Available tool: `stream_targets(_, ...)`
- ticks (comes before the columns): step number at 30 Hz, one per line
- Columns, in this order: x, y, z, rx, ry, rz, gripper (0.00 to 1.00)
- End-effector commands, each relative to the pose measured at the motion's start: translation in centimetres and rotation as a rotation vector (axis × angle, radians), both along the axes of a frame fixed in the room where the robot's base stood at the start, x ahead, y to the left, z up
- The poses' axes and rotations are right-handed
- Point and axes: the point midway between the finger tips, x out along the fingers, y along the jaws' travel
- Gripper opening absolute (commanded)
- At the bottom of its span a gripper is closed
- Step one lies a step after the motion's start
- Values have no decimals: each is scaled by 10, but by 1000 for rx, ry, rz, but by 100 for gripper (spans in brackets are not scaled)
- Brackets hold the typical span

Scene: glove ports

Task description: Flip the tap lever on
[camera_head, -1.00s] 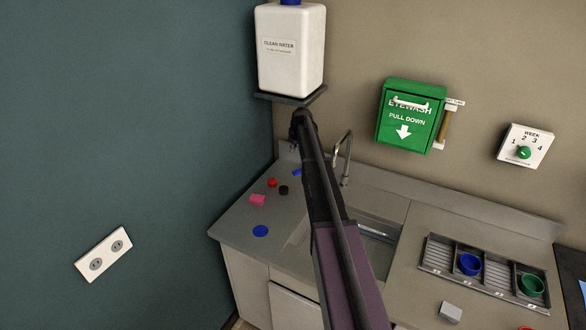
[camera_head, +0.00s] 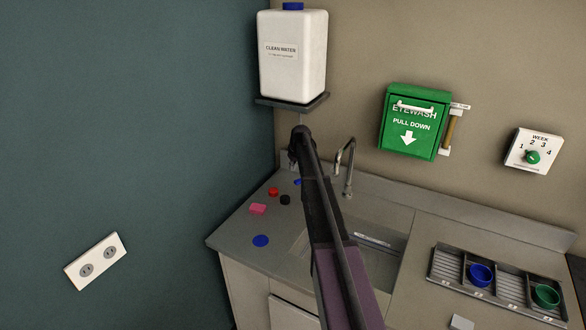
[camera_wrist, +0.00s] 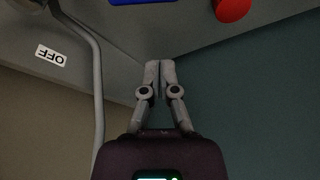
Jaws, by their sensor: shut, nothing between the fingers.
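The tap (camera_head: 349,168) has a grey curved spout and stands at the back of the sink in the head view. In the wrist view its grey pipe (camera_wrist: 96,75) runs down left of the fingers. A white OFF label (camera_wrist: 51,55) shows upside down beside the pipe. I cannot make out the tap lever for certain; my arm covers part of the area left of the spout. My gripper (camera_wrist: 160,68) is shut and empty, its fingertips together, apart from the pipe. In the head view its end (camera_head: 293,158) is left of the tap, partly hidden by the arm.
A blue piece (camera_wrist: 142,1) and a red round piece (camera_wrist: 233,8) lie beyond my fingertips. A water container (camera_head: 292,58) stands on a shelf (camera_head: 291,104) above; the eyewash box (camera_head: 411,122) hangs right.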

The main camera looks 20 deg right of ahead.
Motion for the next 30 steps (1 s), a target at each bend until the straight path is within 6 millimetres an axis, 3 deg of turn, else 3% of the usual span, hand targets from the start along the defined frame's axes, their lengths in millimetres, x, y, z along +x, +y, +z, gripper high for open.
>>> stream_targets(16,15,3,-45,0,0,1,0)
stream_targets(21,-9,0,-42,0,0,0,0)
stream_targets(30,-25,-2,-42,0,0,1,0)
